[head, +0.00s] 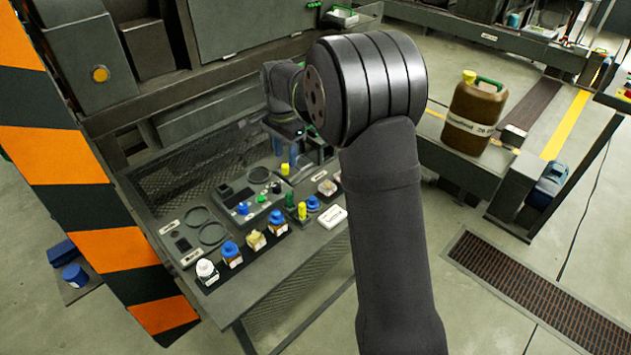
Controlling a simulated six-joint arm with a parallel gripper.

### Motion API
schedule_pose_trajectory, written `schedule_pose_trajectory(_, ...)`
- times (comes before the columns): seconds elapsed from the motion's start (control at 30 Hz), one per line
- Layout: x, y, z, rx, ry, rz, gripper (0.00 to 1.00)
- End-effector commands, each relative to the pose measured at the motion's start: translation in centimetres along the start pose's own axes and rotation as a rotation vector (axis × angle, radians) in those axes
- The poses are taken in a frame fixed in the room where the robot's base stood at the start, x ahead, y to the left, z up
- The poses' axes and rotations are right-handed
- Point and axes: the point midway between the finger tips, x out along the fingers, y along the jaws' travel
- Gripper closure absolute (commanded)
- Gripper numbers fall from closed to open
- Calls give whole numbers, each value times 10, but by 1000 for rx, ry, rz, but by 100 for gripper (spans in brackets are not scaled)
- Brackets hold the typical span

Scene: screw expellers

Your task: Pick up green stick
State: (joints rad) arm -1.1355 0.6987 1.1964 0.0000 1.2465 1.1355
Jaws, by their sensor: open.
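A small green stick (290,199) stands upright on the dark bench, left of a yellow-topped piece (303,210). My gripper (285,142) is small and dark in the head view, above the back part of the bench and higher in the picture than the green stick. It is open and apart from the stick. Its fingertips are hard to make out against the dark machine, and my large arm joint hides part of the area to its right.
Bottles with white, blue and yellow caps (232,254) line the bench front. A control box (252,208) with coloured knobs stands beside the stick. A white labelled box (332,217) is to the right. A striped post (75,165) rises at left. A brown canister (472,115) stands far right.

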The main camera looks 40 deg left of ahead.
Motion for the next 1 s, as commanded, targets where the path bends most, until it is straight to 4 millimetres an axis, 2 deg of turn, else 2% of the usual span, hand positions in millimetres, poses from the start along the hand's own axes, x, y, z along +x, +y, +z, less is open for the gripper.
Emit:
schedule_pose_trajectory(0.17, 0, 0, 0, -25, 0, 0, 59)
schedule_pose_trajectory(0.27, 0, 0, 0, -113, 0, 0, 59)
schedule_pose_trajectory(0.37, 1, 0, 0, -277, 0, 0, 59)
schedule_pose_trajectory(0.8, 4, 0, -1, -1174, 0, 0, 59)
schedule_pose_trajectory(1.0, 4, 0, -1, -1464, 0, 0, 59)
